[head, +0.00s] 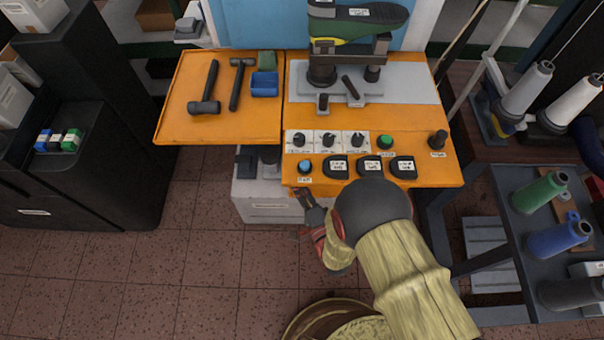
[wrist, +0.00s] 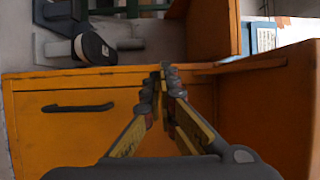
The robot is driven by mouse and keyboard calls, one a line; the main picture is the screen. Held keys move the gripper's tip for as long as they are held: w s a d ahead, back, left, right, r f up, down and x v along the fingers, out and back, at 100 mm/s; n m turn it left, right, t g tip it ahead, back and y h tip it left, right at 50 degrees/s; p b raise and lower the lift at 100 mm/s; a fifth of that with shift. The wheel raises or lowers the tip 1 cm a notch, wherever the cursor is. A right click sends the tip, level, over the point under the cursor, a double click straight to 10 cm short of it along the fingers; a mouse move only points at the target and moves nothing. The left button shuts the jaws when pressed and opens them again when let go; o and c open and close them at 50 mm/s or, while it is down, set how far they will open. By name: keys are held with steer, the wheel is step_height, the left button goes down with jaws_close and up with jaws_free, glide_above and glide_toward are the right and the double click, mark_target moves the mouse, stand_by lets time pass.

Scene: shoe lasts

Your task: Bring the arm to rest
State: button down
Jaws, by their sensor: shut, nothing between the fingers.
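My gripper (head: 306,198) is at the front edge of the orange workbench (head: 222,126) in the head view, beside the left end of the control panel. My arm, in a yellowish sleeve with a dark round joint, reaches up from the lower right. In the wrist view, the fingertips of my gripper (wrist: 165,76) meet, with nothing between them. Behind them is an orange front with a dark handle (wrist: 78,107). The arm hides part of the floor and the bench's front.
The bench holds two hammers (head: 206,92), a blue bin (head: 264,85), a shoe-last machine (head: 348,60) and a control panel with knobs (head: 385,141). A black cabinet (head: 85,150) stands left. Tiled floor (head: 150,260) is clear at lower left.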

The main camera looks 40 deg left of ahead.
steer(key=s+p, duration=0.1)
steer(key=s, duration=0.5)
steer(key=shift+s+a, duration=0.15)
steer(key=shift+a, duration=0.15)
steer(key=shift+f, duration=0.1)
